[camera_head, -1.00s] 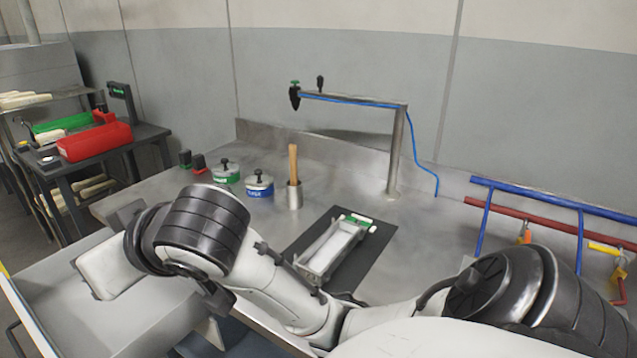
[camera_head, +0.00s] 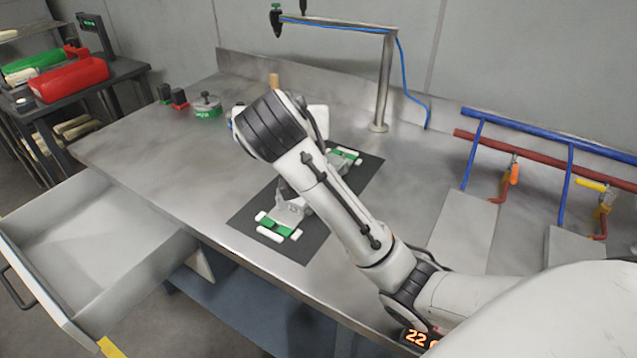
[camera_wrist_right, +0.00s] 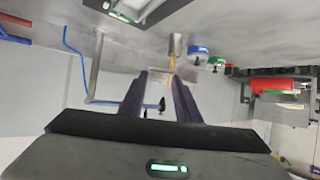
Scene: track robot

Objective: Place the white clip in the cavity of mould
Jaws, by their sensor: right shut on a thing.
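The mould (camera_head: 293,208) lies on a black mat (camera_head: 247,222) on the steel bench, partly hidden by my right arm. Green end pieces with small white parts (camera_head: 270,235) show at its near and far ends. In the right wrist view, the mould (camera_wrist_right: 127,10) is at the top, beyond my gripper. My right gripper (camera_wrist_right: 170,88) is shut on a small pale thing, too blurred to identify for sure as the white clip. In the head view my arm hides the fingertips of that gripper. My left gripper is not in view.
A wooden handle (camera_head: 274,80) sticks up behind my arm; its metal cup (camera_wrist_right: 174,43) shows in the wrist view. A green-banded lidded pot (camera_head: 207,106), a steel post (camera_head: 382,80) and pipes (camera_head: 520,159) stand around. An open drawer (camera_head: 95,240) juts out left.

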